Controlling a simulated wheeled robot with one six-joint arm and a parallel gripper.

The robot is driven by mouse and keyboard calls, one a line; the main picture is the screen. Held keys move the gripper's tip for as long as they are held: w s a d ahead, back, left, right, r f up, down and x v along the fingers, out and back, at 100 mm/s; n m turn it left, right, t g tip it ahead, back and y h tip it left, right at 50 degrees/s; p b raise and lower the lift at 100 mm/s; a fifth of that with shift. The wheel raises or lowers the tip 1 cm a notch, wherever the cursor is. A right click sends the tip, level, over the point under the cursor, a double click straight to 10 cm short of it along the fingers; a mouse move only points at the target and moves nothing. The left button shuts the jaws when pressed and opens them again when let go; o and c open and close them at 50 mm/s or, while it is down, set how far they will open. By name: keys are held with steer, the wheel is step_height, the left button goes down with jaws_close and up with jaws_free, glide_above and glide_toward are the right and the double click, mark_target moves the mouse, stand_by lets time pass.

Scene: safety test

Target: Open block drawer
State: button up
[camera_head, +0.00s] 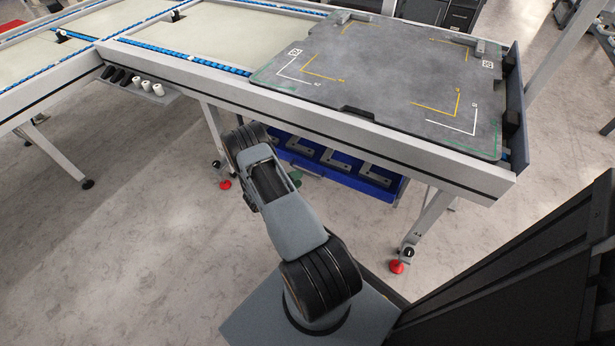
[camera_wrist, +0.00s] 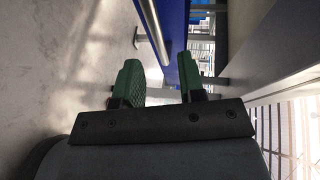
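A blue drawer unit (camera_head: 345,179) hangs under the table, with several grey angular shapes along it. I cannot tell whether these are handles or contents. In the wrist view a blue face (camera_wrist: 176,30) with a silver bar (camera_wrist: 149,22) along its left edge shows beyond the fingers. My gripper (camera_wrist: 160,76) has two green fingers spread apart with nothing visible between them. The right finger overlaps the blue face in the picture; I cannot tell whether it touches. In the head view my arm hides most of the gripper, beside the unit's left end.
The conveyor table (camera_head: 470,180) with a grey plate (camera_head: 385,85) on top stands above the unit. A dark panel (camera_head: 520,270) stands at the right. The floor (camera_head: 110,250) at left is clear.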

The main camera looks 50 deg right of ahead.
mark_target(308, 174)
steer(key=shift+b+x, duration=0.6)
steer(key=shift+x, duration=2.25)
jaws_close()
